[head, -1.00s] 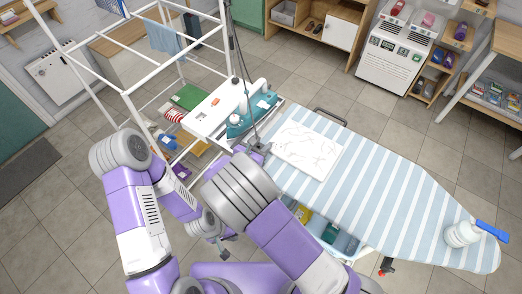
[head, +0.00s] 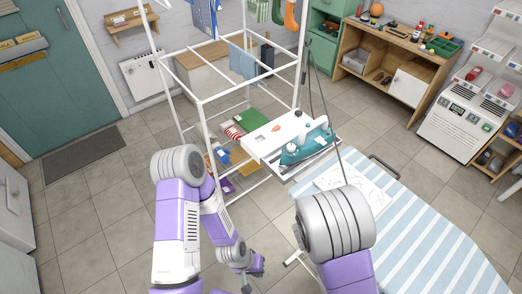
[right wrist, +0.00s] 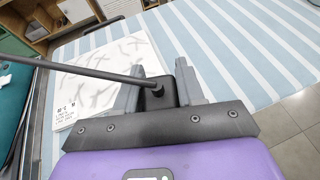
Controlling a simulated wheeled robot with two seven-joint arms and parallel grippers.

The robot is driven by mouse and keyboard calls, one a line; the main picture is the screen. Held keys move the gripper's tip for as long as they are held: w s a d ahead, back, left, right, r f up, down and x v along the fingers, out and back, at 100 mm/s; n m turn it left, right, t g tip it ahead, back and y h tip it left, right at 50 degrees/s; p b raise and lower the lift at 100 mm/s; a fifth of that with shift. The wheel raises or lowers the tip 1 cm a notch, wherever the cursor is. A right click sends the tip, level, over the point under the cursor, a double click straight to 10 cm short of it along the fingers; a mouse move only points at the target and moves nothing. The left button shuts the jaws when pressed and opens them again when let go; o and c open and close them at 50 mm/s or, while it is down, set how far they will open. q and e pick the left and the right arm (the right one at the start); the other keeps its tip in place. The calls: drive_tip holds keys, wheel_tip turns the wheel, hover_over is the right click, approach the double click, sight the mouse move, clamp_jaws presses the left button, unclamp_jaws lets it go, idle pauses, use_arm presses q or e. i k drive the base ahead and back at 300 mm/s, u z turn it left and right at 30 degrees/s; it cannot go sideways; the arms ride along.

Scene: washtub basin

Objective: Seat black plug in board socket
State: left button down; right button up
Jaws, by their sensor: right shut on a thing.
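The black plug (right wrist: 160,93) is between the grey fingers of my right gripper (right wrist: 162,88) in the right wrist view, with its dark cable leading off to the left. The gripper is shut on it, over the striped ironing board (head: 410,232) and beside a white printed cloth (head: 365,187). In the head view my right arm hides this gripper and the plug. My left gripper (head: 256,266) hangs low over the floor, left of the board; its fingers are too small to read. I cannot make out the socket in either view.
Open tiled floor lies to the left.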

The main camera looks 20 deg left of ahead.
sight(260, 141)
drive_tip(key=z, duration=0.35)
drive_tip(key=k, duration=0.2)
drive_tip(key=u, duration=1.6)
drive_tip(key=i, duration=1.2)
drive_tip(key=z, duration=0.2)
